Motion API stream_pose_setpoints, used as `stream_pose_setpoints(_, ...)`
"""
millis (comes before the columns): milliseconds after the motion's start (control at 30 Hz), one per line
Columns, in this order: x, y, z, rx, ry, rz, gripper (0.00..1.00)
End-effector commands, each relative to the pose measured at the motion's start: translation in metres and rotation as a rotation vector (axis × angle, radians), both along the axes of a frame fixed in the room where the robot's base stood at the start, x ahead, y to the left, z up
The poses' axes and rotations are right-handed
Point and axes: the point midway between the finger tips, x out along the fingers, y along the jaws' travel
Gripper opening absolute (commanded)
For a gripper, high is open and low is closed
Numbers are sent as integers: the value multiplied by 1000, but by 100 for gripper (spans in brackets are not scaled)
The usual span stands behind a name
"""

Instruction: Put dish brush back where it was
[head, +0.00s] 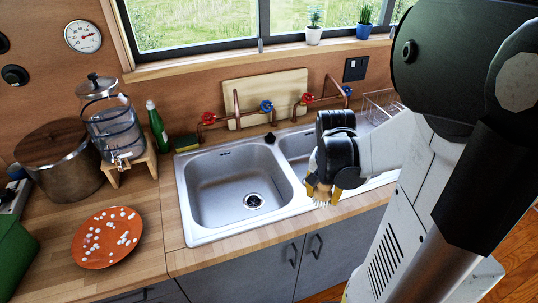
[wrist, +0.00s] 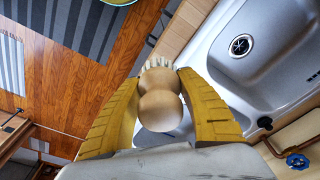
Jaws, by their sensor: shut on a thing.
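My gripper (head: 322,190) is in front of the sink divider, low over the sink's front edge. In the wrist view its two yellow fingers (wrist: 160,98) are closed around the dish brush (wrist: 160,106), which has a round, pale wooden handle. The brush's white bristles (head: 321,202) show below the fingers in the head view. The double sink (head: 185,190) has an empty left basin with a drain. The right basin is partly hidden by my arm.
Copper taps with red and blue handles (head: 266,106) stand behind the sink, before a cutting board (head: 255,88). A green bottle (head: 157,128) and a sponge (head: 187,143) are at the sink's back left. An orange plate (head: 107,238) with white bits lies on the left counter. A wire rack (head: 378,103) is at back right.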

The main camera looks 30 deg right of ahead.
Motion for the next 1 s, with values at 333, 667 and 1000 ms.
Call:
stream_pose_setpoints(333, 72, -22, -48, 0, 0, 1, 14)
stream_pose_setpoints(667, 80, -24, -77, 0, 0, 0, 14)
stream_pose_setpoints(1000, 80, -24, -91, 0, 0, 0, 14)
